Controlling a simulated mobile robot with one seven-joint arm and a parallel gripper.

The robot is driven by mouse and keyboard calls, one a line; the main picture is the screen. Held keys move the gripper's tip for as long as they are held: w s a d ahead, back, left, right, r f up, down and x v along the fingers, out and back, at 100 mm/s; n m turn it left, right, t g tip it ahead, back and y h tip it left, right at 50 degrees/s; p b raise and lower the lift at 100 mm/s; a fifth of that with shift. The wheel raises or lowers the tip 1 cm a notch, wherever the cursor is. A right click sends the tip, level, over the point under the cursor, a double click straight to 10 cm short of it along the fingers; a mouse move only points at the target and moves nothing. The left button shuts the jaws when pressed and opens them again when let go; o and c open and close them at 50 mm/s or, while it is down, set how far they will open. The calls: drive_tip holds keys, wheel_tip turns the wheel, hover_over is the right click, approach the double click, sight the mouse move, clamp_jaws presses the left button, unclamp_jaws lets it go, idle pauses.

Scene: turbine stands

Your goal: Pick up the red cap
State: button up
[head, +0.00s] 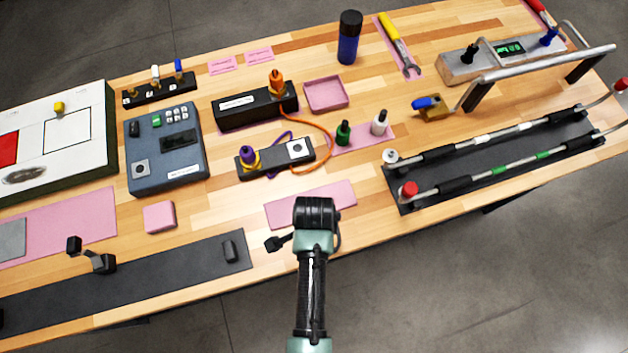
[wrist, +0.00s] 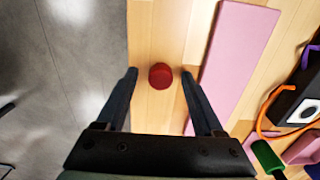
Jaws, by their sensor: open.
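A small round red cap (wrist: 160,76) sits on the bare wood of the table in the wrist view, between the table's edge and a pink mat (wrist: 238,55). My gripper (wrist: 159,75) is open, with one dark finger on each side of the cap. Gaps show between the cap and both fingers, and nothing is held. How high the fingertips are above the wood is hard to tell. In the head view my arm hangs over the table's front edge and this cap is hidden behind it.
The pink mat (head: 285,212) lies beside my arm. A black base with an orange cable (wrist: 270,112) and a green bottle (wrist: 268,158) stand past it. A rod rack with a red end (head: 409,188) stands to the right. A black rail (head: 160,280) lies left.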

drive_tip(key=shift+f, duration=0.1)
clamp_jaws()
idle(0.3)
idle(1.1)
